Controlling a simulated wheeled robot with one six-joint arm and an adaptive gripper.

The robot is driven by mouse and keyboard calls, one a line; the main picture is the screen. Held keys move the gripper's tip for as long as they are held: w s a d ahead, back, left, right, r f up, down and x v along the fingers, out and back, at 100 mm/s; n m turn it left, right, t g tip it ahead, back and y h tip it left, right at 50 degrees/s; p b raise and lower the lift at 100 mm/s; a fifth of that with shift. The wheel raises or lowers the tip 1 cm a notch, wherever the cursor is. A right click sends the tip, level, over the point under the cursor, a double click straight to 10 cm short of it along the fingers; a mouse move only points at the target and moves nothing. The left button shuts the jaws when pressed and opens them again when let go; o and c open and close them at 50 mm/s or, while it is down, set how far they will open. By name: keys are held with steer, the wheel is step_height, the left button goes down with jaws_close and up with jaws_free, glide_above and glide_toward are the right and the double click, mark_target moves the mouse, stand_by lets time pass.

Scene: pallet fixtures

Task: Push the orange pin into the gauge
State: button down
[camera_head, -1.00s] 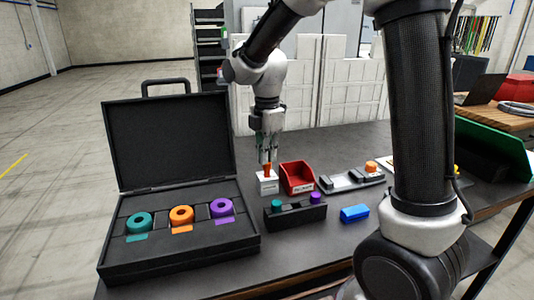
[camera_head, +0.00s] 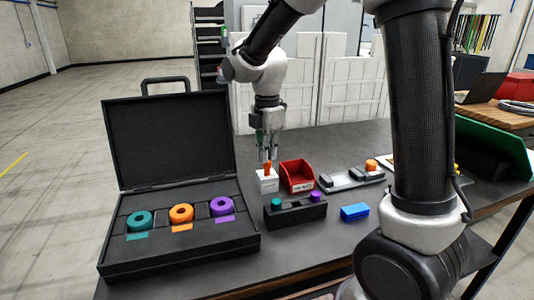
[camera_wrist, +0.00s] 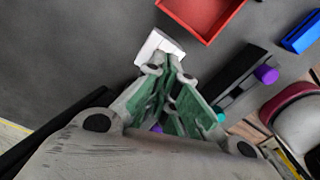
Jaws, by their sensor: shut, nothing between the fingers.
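The orange pin (camera_head: 267,167) stands upright at the white gauge block (camera_head: 267,182) on the black table. My gripper (camera_head: 267,158) points down directly above the pin, its fingers shut with nothing between them. The fingertips are at or very near the pin's top; I cannot tell whether they touch it. In the wrist view the shut green-padded fingers (camera_wrist: 168,66) cover the pin, and only part of the white gauge (camera_wrist: 158,45) shows beyond them. How deep the pin sits is not clear.
A red bin (camera_head: 297,177) stands close right of the gauge. A black holder (camera_head: 295,214) with teal and purple pieces and a blue block (camera_head: 355,212) lie in front. An open black case (camera_head: 180,262) with coloured rings is at left. A grey fixture (camera_head: 350,179) lies right.

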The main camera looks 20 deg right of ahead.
step_height(320, 180, up, 8)
stand_by(0.6)
